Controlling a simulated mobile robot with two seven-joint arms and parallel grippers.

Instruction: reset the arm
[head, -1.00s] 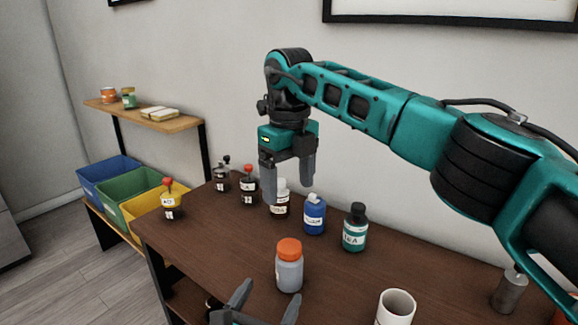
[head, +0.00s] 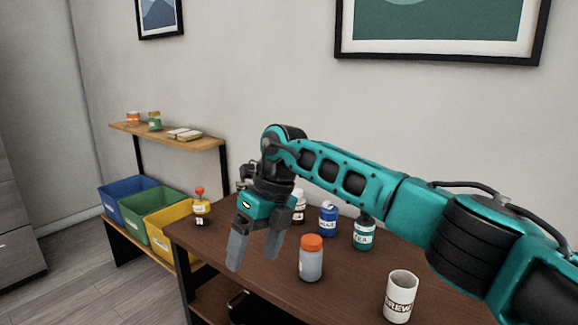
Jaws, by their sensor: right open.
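My right arm reaches in from the right above the brown table. My right gripper (head: 253,250) points down with its two fingers apart and nothing between them. It hangs near the table's left front part, left of a grey bottle with an orange cap (head: 311,259). My left gripper does not show now.
On the brown table (head: 350,284) stand a blue bottle (head: 328,219), a green tea bottle (head: 364,233) and a white mug (head: 400,296). A red-topped bottle (head: 200,207) is at the left end. Blue (head: 127,190), green (head: 145,214) and yellow (head: 172,232) bins sit on a low shelf at left.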

